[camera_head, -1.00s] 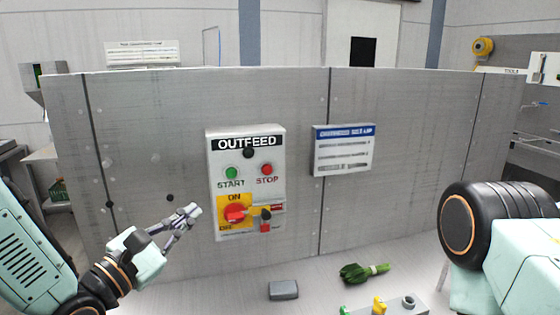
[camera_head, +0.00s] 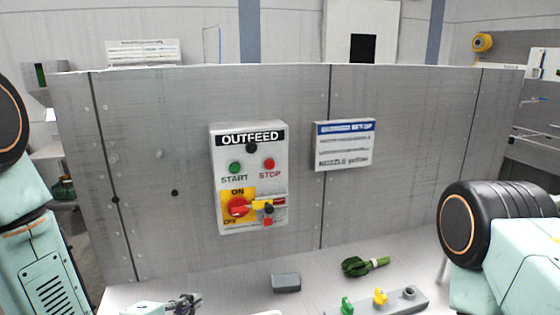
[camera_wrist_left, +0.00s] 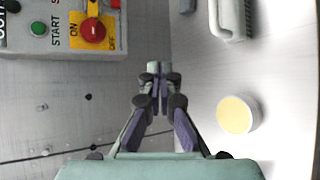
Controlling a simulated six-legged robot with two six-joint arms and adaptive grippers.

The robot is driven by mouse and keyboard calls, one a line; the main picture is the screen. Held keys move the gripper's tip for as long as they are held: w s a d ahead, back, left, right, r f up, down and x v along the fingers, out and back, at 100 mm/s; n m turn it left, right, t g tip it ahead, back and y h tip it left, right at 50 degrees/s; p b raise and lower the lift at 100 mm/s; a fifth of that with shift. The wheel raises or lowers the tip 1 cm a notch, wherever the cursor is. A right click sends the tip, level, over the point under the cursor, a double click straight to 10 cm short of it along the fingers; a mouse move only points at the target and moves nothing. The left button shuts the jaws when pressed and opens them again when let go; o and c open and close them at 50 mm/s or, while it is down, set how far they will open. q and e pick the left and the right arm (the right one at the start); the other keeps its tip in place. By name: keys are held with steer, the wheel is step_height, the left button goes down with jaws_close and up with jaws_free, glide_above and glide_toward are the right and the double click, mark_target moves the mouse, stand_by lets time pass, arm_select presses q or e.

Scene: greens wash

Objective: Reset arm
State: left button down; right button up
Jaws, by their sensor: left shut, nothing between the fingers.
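My left gripper (camera_head: 184,304) is low at the bottom edge of the head view, below the control panel and apart from it. In the left wrist view its fingers (camera_wrist_left: 160,76) are closed together with nothing between them. The OUTFEED panel (camera_head: 247,160) is on the grey wall, with a green START button (camera_head: 235,167), a red STOP button (camera_head: 269,164) and a red rotary knob (camera_head: 238,208) on a yellow plate. The knob also shows at the top left of the left wrist view (camera_wrist_left: 93,30). My right gripper is out of view; only part of that arm shows.
A grey block (camera_head: 286,283), a bundle of greens (camera_head: 362,266) and a fixture with green and yellow handles (camera_head: 408,294) are on the counter. A round, pale-yellow-topped item (camera_wrist_left: 237,114) is right of the gripper in the wrist view. A blue-headed sign (camera_head: 345,145) hangs on the wall.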

arm_select(q)
steer(key=s+a+f+m+g+y, duration=0.3)
steer(key=s+f+m+g, duration=0.45)
steer(key=s, duration=0.85)
steer(key=s+a+f+m+g+y, duration=0.25)
steer(key=s+f+m+g, duration=0.4)
steer(key=s+f, duration=0.75)
step_height(320, 180, down, 17)
steer(key=s+m+t+b, duration=0.1)
steer(key=s+m+b, duration=0.1)
steer(key=b, duration=1.6)
steer(key=shift+f+t, duration=0.15)
steer(key=shift+t, duration=0.15)
steer(key=shift+h, duration=0.25)
steer(key=shift+w, duration=0.15)
